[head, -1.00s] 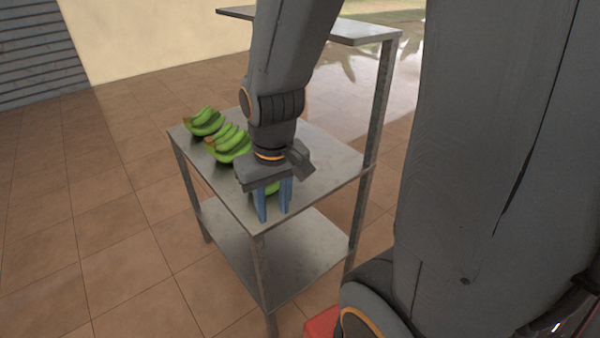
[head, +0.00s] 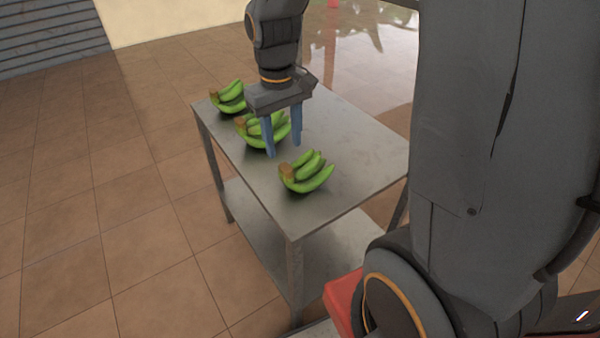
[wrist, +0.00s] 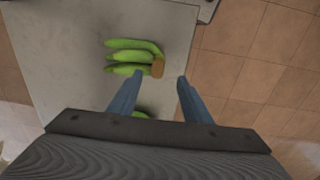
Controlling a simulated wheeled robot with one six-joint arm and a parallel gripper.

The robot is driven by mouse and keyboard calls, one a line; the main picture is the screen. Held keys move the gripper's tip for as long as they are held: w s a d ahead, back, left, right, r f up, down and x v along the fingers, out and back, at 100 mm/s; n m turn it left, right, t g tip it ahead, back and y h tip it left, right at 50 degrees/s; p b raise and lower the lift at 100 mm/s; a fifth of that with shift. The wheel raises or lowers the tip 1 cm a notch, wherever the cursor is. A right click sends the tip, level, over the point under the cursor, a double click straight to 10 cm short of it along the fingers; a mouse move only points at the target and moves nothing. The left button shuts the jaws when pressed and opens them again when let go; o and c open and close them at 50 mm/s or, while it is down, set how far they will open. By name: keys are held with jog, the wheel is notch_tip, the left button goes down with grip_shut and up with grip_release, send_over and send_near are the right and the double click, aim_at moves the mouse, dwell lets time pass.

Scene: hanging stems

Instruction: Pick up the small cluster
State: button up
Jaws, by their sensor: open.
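Three green banana clusters lie in a row on a metal table. The near cluster (head: 308,174) shows a few fingers and a brown cut crown; it also shows in the wrist view (wrist: 130,56), just beyond my fingertips. The middle cluster (head: 251,132) looks fuller and is partly hidden behind my gripper. The far cluster (head: 230,98) lies near the back left corner. I cannot tell for sure which is the small one. My gripper (head: 282,150) points down over the table by the middle cluster, its blue fingers apart and empty; they also show in the wrist view (wrist: 160,76).
The metal table top (head: 362,150) is bare on its right side. A lower shelf (head: 262,238) is empty. Tiled floor (head: 110,210) lies open to the left. A red object (head: 343,300) shows low beside my body.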

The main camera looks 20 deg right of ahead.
aim_at(286, 168)
jog(key=shift+w+d+f, duration=0.25)
jog(key=shift+w+f, duration=0.05)
jog(key=shift+w, duration=0.2)
jog(key=shift+d+f, duration=0.1)
jog(key=shift+f, duration=0.25)
jog(key=shift+s+f+p, duration=0.2)
jog(key=shift+f+p, duration=0.75)
jog(key=shift+f, duration=2.35)
grip_shut()
